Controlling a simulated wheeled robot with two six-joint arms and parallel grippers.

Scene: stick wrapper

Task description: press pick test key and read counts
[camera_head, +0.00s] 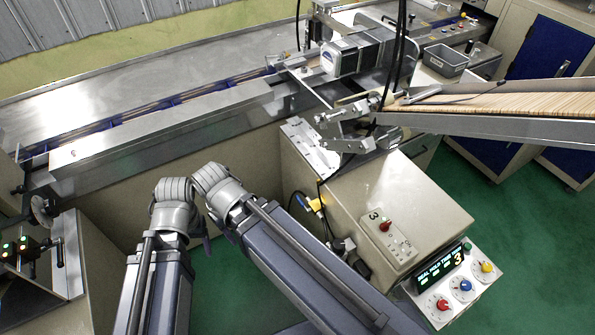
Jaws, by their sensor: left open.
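A control panel (450,285) at the lower right has a lit display (440,268) with green text and digits too small to read surely. It carries a red knob (442,304), a blue knob (465,286), a yellow knob (486,267) and a green button. Left of it, a small key box (388,236) marked 3 lies on the cream housing, with a red knob and small keys. I cannot tell which key is the pick test key.
A long steel conveyor (170,130) crosses the upper left. A chute full of wooden sticks (500,104) runs to the right. A grey bin (445,60) stands behind it. A cable with a yellow connector (316,204) hangs beside the housing. Green floor (540,240) is clear at right.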

